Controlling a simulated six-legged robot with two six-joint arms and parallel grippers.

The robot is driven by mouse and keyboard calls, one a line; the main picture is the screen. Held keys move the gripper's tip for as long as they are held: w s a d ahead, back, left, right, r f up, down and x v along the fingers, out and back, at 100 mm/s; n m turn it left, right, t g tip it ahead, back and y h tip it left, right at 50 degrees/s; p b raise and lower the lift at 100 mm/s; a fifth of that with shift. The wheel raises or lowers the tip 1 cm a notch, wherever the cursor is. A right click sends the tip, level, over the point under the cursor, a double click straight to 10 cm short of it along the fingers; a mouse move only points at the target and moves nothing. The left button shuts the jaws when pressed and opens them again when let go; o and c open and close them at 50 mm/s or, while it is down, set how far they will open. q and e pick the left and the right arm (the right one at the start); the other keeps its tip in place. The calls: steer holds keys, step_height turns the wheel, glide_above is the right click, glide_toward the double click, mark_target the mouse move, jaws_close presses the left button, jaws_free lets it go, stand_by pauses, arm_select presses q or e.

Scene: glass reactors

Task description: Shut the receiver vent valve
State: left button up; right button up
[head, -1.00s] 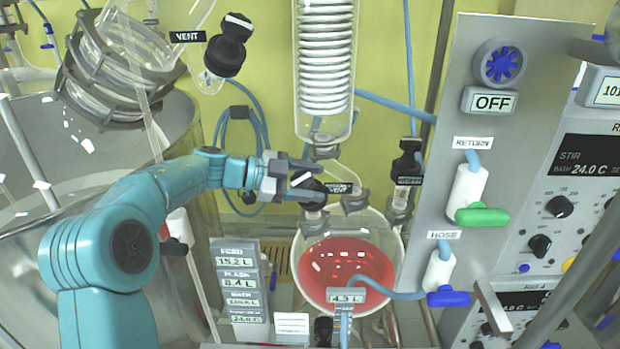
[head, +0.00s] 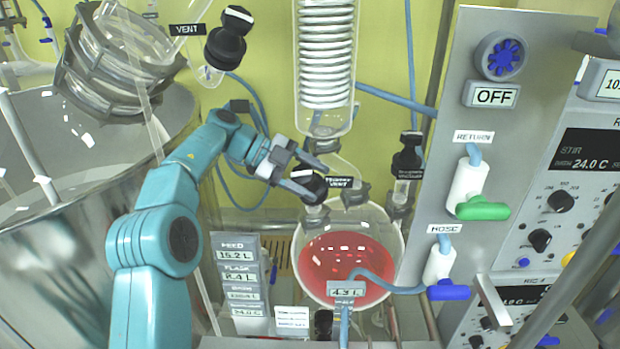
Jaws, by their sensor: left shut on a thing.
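The receiver flask (head: 385,225) is a round glass vessel holding red liquid, right of the middle in the head view. Its vent valve (head: 309,186) is a black knob on the upper left neck, with a dark vent label (head: 339,183) beside it. My left gripper (head: 305,178) reaches in from the left, its fingers on either side of the black knob and shut on it. The fingers partly cover the knob, and its exact turn is hard to tell. My right gripper is not in view.
A glass coil condenser (head: 326,65) hangs above the receiver. Another black vent knob (head: 228,38) is at upper left, with a large metal vessel (head: 60,240) below. A grey panel (head: 455,130) with green and blue handles stands close on the right.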

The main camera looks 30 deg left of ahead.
arm_select(q)
steer(key=o, duration=1)
steer(key=shift+d, duration=0.1)
steer(key=shift+c, duration=0.2)
